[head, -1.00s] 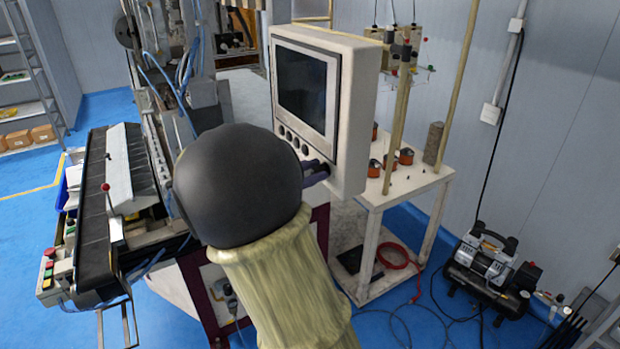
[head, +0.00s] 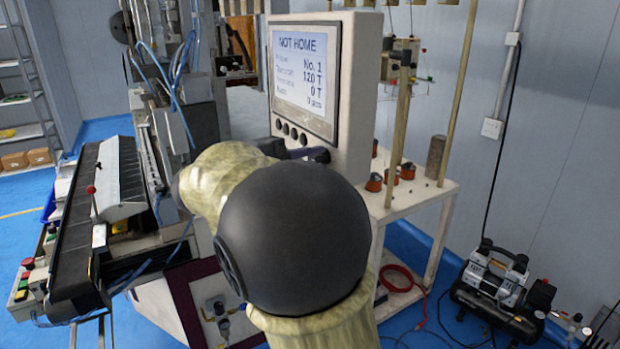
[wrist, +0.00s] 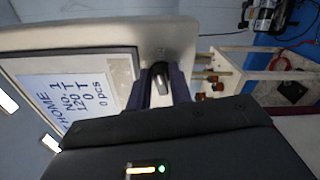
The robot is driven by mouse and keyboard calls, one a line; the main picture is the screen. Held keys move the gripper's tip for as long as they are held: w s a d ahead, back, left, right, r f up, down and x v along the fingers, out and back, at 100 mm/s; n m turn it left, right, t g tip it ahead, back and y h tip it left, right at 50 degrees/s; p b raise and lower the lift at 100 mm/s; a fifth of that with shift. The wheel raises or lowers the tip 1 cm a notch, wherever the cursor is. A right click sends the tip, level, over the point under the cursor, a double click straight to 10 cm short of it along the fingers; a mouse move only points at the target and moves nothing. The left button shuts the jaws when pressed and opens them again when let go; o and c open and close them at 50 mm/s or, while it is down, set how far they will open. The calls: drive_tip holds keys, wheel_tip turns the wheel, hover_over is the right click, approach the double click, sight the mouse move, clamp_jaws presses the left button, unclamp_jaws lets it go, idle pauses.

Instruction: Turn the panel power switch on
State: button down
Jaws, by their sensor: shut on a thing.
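The white control panel (head: 357,90) has a framed screen (head: 303,75) that is lit and reads "NOT HOME" with several lines of values. It also shows in the wrist view, where the panel (wrist: 105,38) is turned on its side. My gripper (head: 318,154) is at the lower right corner of the panel front, mostly hidden behind my arm in the head view. In the wrist view my gripper's purple fingers (wrist: 162,78) are closed on the small dark power switch (wrist: 160,68) on the panel face. The switch is hidden in the head view.
Several dark round buttons (head: 290,132) sit in a row below the screen. A white table (head: 420,190) with orange-topped spools stands behind and right of the panel. The winding machine (head: 110,215) is at left, and a compressor (head: 500,280) stands on the floor at right.

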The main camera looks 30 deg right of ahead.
drive_tip(key=shift+f+m+b, duration=0.25)
drive_tip(key=shift+m+b, duration=0.95)
drive_tip(key=shift+b, duration=0.15)
drive_tip(key=shift+r, duration=0.1)
drive_tip(key=c, duration=1.5)
unclamp_jaws()
drive_tip(key=shift+o, duration=0.2)
drive_tip(key=shift+a, duration=0.15)
drive_tip(key=a, duration=1.7)
drive_tip(key=shift+s, duration=0.3)
